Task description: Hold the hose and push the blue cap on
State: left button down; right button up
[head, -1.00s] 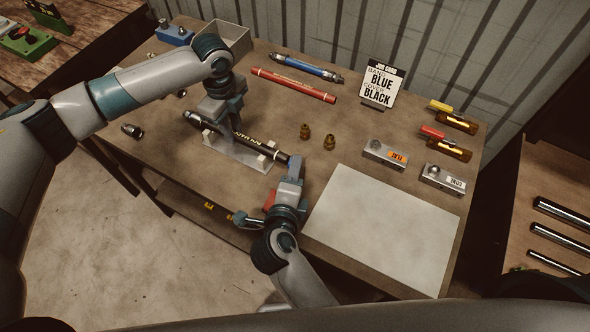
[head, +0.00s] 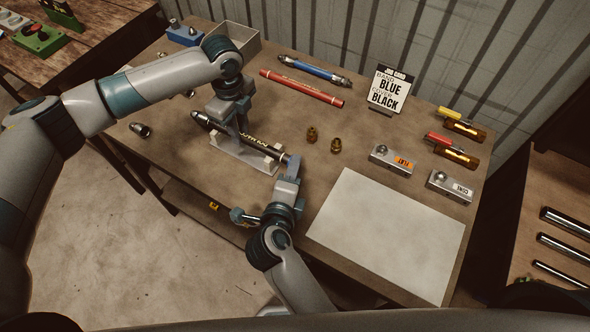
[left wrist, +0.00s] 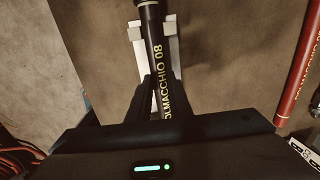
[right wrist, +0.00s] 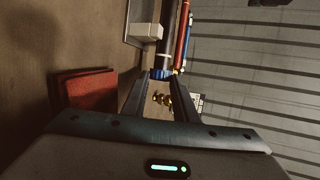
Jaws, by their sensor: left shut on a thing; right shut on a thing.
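The black hose (head: 258,145) lies in a pale cradle (head: 228,148) on the bench; its lettering shows in the left wrist view (left wrist: 157,60). My left gripper (head: 233,127) is shut around the hose from above, over the cradle. My right gripper (head: 291,167) is at the hose's right-hand end. In the right wrist view the blue cap (right wrist: 161,74) sits between its fingertips, in line with the hose end and seemingly against it. How far the cap is on the hose cannot be told. In the head view the cap is hidden by the gripper.
A red hose (head: 302,88) and a blue hose (head: 315,70) lie behind. A job card (head: 388,88) reads band blue, cover black. A white sheet (head: 388,235) covers the front right.

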pick_arm(q)
jog(key=shift+d, duration=0.1)
pick_arm(e)
jog(key=shift+a, duration=0.15)
jog(key=o, duration=1.1)
jog(key=shift+c, duration=0.2)
